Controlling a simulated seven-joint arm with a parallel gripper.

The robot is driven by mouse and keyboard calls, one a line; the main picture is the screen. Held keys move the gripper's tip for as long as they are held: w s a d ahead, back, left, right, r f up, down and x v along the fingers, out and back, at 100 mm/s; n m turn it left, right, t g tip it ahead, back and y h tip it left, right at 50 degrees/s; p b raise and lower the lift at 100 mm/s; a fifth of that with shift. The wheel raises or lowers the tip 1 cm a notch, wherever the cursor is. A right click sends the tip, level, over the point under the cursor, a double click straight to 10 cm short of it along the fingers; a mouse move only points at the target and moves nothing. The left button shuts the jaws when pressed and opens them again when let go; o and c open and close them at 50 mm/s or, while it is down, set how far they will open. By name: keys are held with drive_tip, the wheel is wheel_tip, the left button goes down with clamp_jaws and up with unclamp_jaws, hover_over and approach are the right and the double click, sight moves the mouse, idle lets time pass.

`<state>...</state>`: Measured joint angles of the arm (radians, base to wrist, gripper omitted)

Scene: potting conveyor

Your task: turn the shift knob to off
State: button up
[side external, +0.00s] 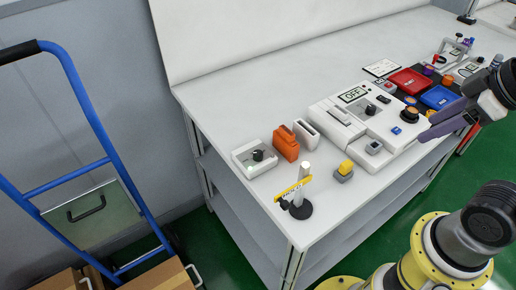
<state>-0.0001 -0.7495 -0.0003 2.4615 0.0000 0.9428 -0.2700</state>
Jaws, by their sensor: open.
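A white control console (326,109) lies flat on the bench, with a small display reading "OFF" (352,94) at its back edge. A small dark knob (371,109) sits just in front of that display. A larger black knob (409,115) stands at the console's right side. Another black knob (258,155) is on a small white box at the bench's left end. I cannot tell which of these is the shift knob; no pointer position is readable. My gripper (445,143) is open and empty, right of the console, apart from all the knobs.
Red (409,81) and blue (440,97) trays lie behind my gripper. A blue hand truck (89,112) stands left of the bench. The bench's back left is clear.

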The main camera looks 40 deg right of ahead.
drive_tip(key=w+a+r+n, duration=0.2)
drive_tip(key=w+r+n, duration=0.5)
drive_tip(key=w+n, duration=0.1)
drive_tip(key=n+g, duration=0.6)
drive_tip(key=n, duration=0.6)
hover_over(258, 153)
wheel_tip(258, 153, down, 12)
drive_tip(key=shift+m, duration=0.3)
wheel_tip(258, 153, down, 14)
drive_tip(key=shift+r, duration=0.15)
clamp_jaws()
